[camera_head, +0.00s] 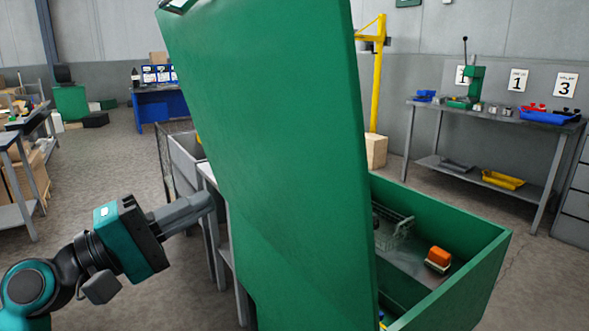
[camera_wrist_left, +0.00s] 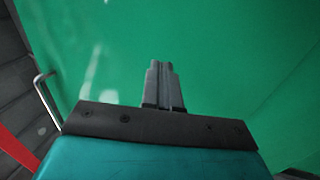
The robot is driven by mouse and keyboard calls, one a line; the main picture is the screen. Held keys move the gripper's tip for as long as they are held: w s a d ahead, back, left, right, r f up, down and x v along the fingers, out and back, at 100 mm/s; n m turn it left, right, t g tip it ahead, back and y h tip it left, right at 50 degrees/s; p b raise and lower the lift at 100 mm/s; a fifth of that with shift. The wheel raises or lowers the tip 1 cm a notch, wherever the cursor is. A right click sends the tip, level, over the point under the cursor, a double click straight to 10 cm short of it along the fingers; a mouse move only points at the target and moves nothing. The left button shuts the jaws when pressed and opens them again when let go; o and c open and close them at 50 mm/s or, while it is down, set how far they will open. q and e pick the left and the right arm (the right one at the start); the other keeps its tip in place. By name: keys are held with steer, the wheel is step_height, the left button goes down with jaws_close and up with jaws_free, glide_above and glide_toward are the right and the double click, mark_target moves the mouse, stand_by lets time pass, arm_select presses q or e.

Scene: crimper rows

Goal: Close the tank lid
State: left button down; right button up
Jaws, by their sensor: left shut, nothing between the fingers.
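The green tank lid (camera_head: 270,150) stands raised, tilted a little back from upright, and fills the middle of the head view. The green tank (camera_head: 455,295) is open below and to the right of it. My left gripper (camera_head: 208,203) is shut and empty, at the left side of the lid. In the left wrist view its fingers (camera_wrist_left: 162,85) point at the green lid surface (camera_wrist_left: 220,60); I cannot tell whether they touch it. A metal handle (camera_wrist_left: 42,95) shows at the left of that view. My right gripper is not in view.
Inside the tank are a wire basket (camera_head: 395,232) and an orange-topped object (camera_head: 438,258). A grey workbench (camera_head: 480,118) with bins stands at the right. A grey container (camera_head: 186,160) stands behind the lid at left. Open floor (camera_head: 100,190) lies left of the lid.

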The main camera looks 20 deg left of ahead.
mark_target(294, 157)
arm_select(q)
steer(key=p+x, duration=0.3)
steer(key=x, duration=1)
steer(key=shift+a+r+p, duration=0.1)
steer(key=shift+a+p, duration=0.05)
steer(key=shift+p, duration=0.25)
steer(key=shift+w+d, duration=0.25)
steer(key=shift+w, duration=0.05)
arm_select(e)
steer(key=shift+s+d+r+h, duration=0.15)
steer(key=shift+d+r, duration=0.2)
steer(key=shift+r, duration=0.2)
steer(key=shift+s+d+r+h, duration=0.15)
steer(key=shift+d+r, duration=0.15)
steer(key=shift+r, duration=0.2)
arm_select(q)
steer(key=shift+w, duration=0.1)
